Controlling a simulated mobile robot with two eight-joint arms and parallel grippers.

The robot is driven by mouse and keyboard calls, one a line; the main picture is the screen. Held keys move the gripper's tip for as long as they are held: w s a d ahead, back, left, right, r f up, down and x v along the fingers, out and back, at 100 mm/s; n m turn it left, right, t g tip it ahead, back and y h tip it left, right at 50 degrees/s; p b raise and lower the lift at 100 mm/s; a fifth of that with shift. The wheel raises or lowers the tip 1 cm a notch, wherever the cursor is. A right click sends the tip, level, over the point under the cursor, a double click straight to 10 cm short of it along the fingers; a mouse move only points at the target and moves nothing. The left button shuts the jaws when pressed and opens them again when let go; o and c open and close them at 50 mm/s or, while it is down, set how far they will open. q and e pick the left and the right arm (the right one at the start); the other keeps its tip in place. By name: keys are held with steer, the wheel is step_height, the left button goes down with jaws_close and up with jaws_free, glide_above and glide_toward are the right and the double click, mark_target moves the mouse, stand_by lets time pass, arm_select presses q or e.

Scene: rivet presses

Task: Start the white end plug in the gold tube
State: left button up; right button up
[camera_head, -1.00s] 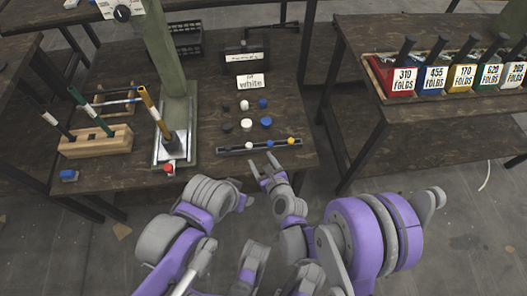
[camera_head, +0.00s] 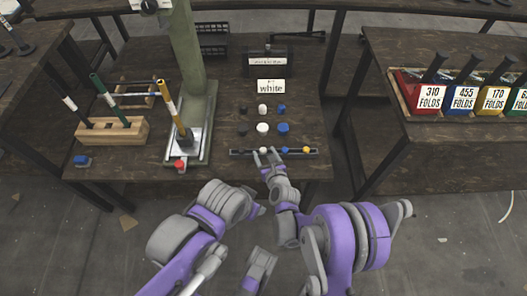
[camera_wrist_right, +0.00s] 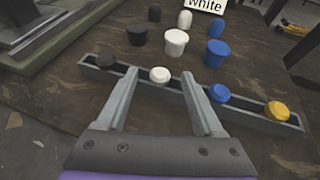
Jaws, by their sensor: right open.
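The gold tube (camera_head: 166,95) stands tilted at the green press (camera_head: 194,70), with its lower end over the press's metal base. My right gripper (camera_head: 266,153) is open at the tray. In the right wrist view its fingers (camera_wrist_right: 155,92) spread to either side of the white plug, which is not gripped. My left gripper cannot be made out.
Larger black, white (camera_wrist_right: 176,42) and blue (camera_wrist_right: 216,53) pieces stand behind the tray. A yellow plug (camera_wrist_right: 277,111) is in the tray's right end. A wooden rack (camera_head: 112,131) holds other tubes at left. A sign (camera_head: 271,87) reads "white". A red button (camera_head: 180,165) is at the press's front.

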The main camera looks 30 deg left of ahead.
steer(key=shift+w+a, duration=0.25)
jaws_close()
stand_by(0.3)
